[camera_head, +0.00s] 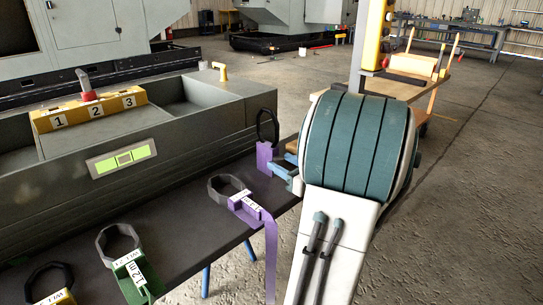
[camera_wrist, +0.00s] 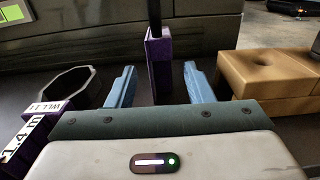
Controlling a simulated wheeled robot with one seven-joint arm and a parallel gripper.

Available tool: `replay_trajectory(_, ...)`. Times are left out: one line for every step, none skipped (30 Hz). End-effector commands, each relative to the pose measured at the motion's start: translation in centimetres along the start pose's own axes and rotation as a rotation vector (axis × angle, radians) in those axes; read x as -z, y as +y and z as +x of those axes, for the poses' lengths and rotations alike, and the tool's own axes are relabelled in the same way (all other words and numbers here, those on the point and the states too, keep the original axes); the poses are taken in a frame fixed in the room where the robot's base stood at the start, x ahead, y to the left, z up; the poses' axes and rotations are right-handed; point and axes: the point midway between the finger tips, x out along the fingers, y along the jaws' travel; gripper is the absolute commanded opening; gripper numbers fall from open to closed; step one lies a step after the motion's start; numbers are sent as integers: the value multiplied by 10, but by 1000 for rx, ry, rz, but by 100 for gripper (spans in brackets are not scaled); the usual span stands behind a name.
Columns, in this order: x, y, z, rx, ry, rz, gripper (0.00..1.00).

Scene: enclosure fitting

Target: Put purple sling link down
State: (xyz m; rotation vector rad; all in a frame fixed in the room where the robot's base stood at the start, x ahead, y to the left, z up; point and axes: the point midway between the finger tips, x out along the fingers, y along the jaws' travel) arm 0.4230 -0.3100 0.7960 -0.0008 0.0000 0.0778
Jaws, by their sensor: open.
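A purple sling link with a dark ring (camera_head: 266,158) stands upright on the dark bench top near its right end, close to the grey enclosure wall. In the wrist view its purple block (camera_wrist: 159,62) rises between my two blue fingers, with visible gaps on both sides. My gripper (camera_head: 285,172) is open around or just in front of the block; the wrist view also shows its spread fingertips (camera_wrist: 160,84). A second purple link with a grey ring, white labels and a hanging purple strap (camera_head: 247,207) lies on the bench to the left; its ring shows in the wrist view (camera_wrist: 68,72).
A green link (camera_head: 132,272) and a yellow link (camera_head: 62,297) lie further left on the bench. The grey enclosure (camera_head: 190,122) with a yellow numbered block (camera_head: 90,110) runs behind. A tan block (camera_wrist: 265,75) stands close to the right finger.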

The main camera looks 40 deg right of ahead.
Motion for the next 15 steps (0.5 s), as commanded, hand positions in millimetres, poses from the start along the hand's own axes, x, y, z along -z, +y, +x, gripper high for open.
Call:
replay_trajectory(-1,0,-11,3,0,1,47)
replay_trajectory(0,0,-18,3,1,1,47)
replay_trajectory(-1,-1,-25,3,0,1,47)
replay_trajectory(0,-1,-30,3,1,0,47)
replay_trajectory(-1,0,-35,3,0,1,47)
replay_trajectory(0,0,-40,2,0,1,47)
replay_trajectory(0,0,-44,1,0,1,47)
replay_trajectory(0,0,-47,1,0,1,47)
replay_trajectory(0,0,-50,1,-1,1,47)
replay_trajectory(0,0,-52,0,-1,0,47)
replay_trajectory(0,0,-54,0,0,0,47)
replay_trajectory(0,0,-56,0,0,0,47)
replay_trajectory(0,0,-56,0,0,0,47)
replay_trajectory(0,0,-57,0,0,0,47)
replay_trajectory(0,0,-57,0,0,0,47)
